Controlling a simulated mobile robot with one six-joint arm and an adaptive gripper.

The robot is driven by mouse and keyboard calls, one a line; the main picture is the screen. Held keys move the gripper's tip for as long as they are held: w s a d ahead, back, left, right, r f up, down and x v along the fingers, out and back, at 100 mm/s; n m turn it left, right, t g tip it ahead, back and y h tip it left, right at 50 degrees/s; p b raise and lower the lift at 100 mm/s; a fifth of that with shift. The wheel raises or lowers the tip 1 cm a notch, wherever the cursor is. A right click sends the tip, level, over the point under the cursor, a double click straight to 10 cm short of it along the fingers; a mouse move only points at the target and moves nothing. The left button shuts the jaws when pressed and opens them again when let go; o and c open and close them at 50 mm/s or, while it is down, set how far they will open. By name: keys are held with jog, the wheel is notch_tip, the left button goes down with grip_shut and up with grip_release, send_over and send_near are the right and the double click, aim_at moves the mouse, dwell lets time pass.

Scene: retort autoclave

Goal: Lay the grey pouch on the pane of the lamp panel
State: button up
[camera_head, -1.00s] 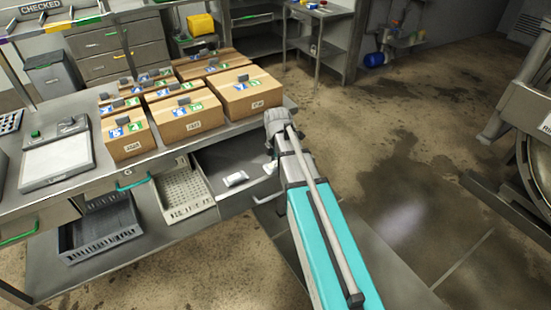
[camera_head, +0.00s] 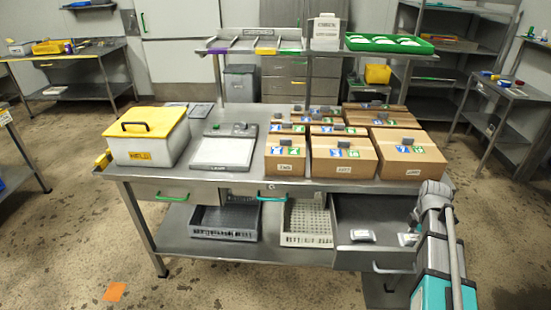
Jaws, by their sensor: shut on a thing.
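The lamp panel (camera_head: 238,130) lies flat on the steel bench, left of the cartons. Its pale pane (camera_head: 222,152) is bare. An open steel drawer (camera_head: 375,207) juts out under the bench's right end. A small pale pouch (camera_head: 362,235) lies in it. A second pale grey pouch (camera_head: 408,239) shows at my gripper (camera_head: 413,228), which points down at the drawer's right side. My gripper is shut on this pouch; its fingers are small and partly hidden by my arm. I cannot tell whether the pouch touches the drawer floor.
Several cartons (camera_head: 343,158) fill the bench's right half. A yellow-lidded white bin (camera_head: 150,150) marked HELD stands left of the panel. Two crates, dark (camera_head: 225,222) and pale (camera_head: 306,222), sit below the bench. A shelf with a green tray (camera_head: 365,43) rises behind.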

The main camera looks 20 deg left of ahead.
aim_at(415, 237)
jog(key=shift+r+p, duration=1.2)
jog(key=shift+r, duration=0.4)
